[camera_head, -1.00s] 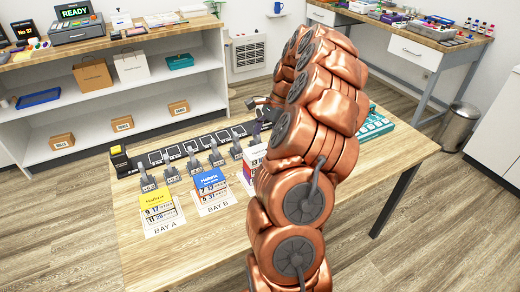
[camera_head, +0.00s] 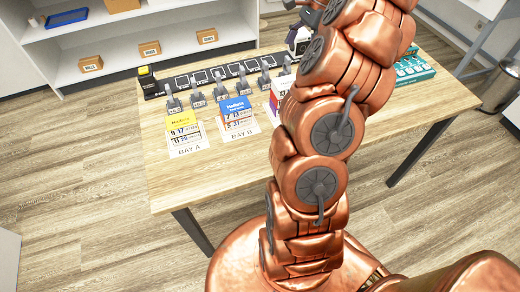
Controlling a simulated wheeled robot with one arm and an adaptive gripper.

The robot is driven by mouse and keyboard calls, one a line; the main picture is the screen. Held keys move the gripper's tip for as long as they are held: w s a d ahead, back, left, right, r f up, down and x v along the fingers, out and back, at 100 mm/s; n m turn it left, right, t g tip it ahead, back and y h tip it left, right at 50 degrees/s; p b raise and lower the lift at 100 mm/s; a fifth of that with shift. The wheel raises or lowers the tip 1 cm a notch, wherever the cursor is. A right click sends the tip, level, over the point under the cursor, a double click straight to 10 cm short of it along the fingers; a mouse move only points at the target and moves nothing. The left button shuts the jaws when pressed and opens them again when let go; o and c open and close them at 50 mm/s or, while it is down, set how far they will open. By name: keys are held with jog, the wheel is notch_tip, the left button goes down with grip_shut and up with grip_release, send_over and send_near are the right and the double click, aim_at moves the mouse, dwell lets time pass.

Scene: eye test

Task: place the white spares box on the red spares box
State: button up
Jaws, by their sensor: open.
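A white-topped box (camera_head: 282,83) stands on the table right of BAY B, partly behind my arm. Red and purple show below its white part; I cannot tell whether this is a separate red box or what the white part rests on. Its label is not readable. In BAY B, a blue-topped box (camera_head: 236,104) has orange-red low on its side. No other red box is clear. My gripper (camera_head: 303,12) shows only in part as dark pieces at the top edge, beyond the boxes and apart from them. It is open, with nothing visible in it; its tips are partly hidden.
A yellow-topped box (camera_head: 182,124) stands in BAY A. A row of grey clips and dark tiles (camera_head: 215,78) runs behind the boxes. A teal tray (camera_head: 413,70) lies right of my arm. The table's front (camera_head: 260,175) is bare at left. Shelves (camera_head: 120,35) stand behind.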

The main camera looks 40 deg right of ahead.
jog(key=s+a+r+n+g+h, duration=0.15)
jog(key=a+n, duration=0.45)
jog(key=a, duration=0.7)
jog(key=s+a+r+n+g, duration=0.15)
jog(key=a+n, duration=0.35)
jog(key=a, duration=0.7)
jog(key=s+a+f+n+h, duration=0.1)
jog(key=s+a+f+n, duration=0.1)
jog(key=s, duration=0.4)
jog(key=s+a+f+n, duration=0.2)
jog(key=s+a+n, duration=0.2)
jog(key=s, duration=0.3)
jog(key=s+a+f+n+h, duration=0.1)
jog(key=s+a+f+n, duration=0.1)
jog(key=s, duration=0.5)
jog(key=shift+a+f+n+h, duration=0.25)
jog(key=shift+a+n+h, duration=0.1)
jog(key=shift+a+n, duration=0.55)
